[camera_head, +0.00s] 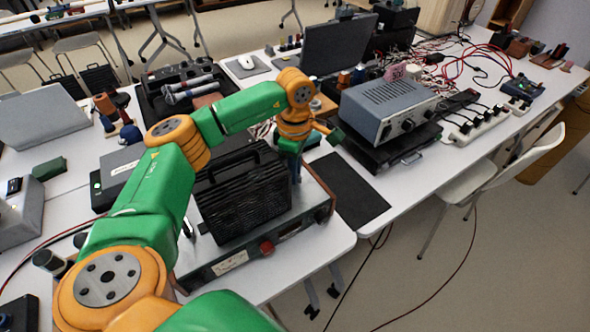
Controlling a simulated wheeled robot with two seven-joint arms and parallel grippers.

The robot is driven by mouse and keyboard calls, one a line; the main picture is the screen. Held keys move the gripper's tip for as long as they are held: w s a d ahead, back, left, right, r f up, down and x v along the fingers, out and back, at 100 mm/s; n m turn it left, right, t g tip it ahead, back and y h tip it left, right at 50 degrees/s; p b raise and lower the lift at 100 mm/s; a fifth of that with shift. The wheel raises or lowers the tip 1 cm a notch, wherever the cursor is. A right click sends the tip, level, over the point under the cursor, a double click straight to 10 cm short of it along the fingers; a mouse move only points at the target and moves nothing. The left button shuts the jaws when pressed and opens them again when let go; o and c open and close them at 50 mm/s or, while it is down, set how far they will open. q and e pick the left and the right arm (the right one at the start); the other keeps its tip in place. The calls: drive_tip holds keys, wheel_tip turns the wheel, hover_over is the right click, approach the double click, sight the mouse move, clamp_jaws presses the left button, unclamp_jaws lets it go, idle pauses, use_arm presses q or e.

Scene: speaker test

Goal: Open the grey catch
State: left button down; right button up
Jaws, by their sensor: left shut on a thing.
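A black ribbed case (240,195) with a top handle stands upright on a flat instrument (285,238) with a red knob. My left arm reaches over the case from the lower left. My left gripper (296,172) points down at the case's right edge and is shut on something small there. The fingers and wrist hide most of what is held; it looks to be the grey catch, but its shape cannot be made out. My right gripper is out of the picture.
A grey instrument box (388,104) stands on a black unit to the right. A dark mat (345,190) lies between it and the case. A laptop (335,45), red cables (485,60) and a power strip (480,125) are farther back. The table's front edge is close to the case.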

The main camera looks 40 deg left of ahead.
use_arm(q)
drive_tip(key=m, duration=0.6)
drive_tip(key=shift+m, duration=0.3)
idle(0.4)
drive_tip(key=shift+r, duration=0.1)
drive_tip(key=c, duration=0.9)
unclamp_jaws()
wheel_tip(320, 180, up, 7)
drive_tip(key=shift+b, duration=0.35)
